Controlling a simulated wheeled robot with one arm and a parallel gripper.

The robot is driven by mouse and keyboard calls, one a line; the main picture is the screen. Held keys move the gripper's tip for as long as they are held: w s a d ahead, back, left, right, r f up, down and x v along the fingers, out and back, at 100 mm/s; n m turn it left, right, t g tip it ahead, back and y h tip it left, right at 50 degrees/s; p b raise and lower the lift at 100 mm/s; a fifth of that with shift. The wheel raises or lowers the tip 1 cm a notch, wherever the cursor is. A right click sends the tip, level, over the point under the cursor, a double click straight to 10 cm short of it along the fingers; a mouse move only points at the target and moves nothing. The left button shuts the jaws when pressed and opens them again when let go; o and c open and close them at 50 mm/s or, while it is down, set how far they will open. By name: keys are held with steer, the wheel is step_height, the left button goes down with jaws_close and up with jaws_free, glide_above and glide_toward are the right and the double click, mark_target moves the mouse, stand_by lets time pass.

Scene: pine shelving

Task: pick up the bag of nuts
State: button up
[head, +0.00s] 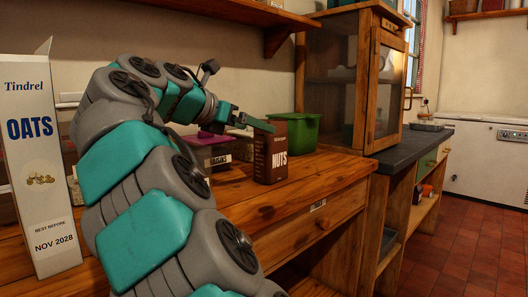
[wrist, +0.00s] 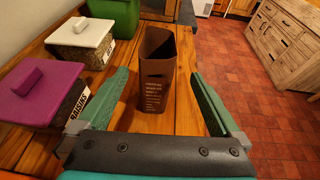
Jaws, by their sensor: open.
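The bag of nuts (head: 271,153) is a dark brown upright packet marked "NUTS". It stands on the wooden counter near its front edge in the head view. In the wrist view the bag (wrist: 157,72) stands upright, ahead of my gripper and roughly between the lines of its two fingers. My gripper (wrist: 166,92) is open, with green fingers spread to the left and right of the bag and nothing held. In the head view my gripper (head: 250,122) is beside the bag's upper left, and one finger overlaps its top edge. Whether a finger touches the bag is unclear.
A purple-lidded raisins box (wrist: 42,92), a white-lidded box (wrist: 82,42) and a green bin (wrist: 116,18) stand left of the bag. An oats carton (head: 42,165) stands at the near left. A glass-fronted cabinet (head: 378,85) is behind right. Floor (wrist: 245,75) lies right of the counter.

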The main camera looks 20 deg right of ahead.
mark_target(271, 140)
steer(key=shift+w+d+f, duration=0.1)
steer(key=shift+w+f, duration=0.35)
steer(key=shift+f, duration=0.4)
steer(key=shift+w+d+f, duration=0.15)
steer(key=b+x, duration=0.1)
steer(key=x, duration=0.6)
steer(key=shift+d, duration=0.25)
steer(key=c, duration=1.5)
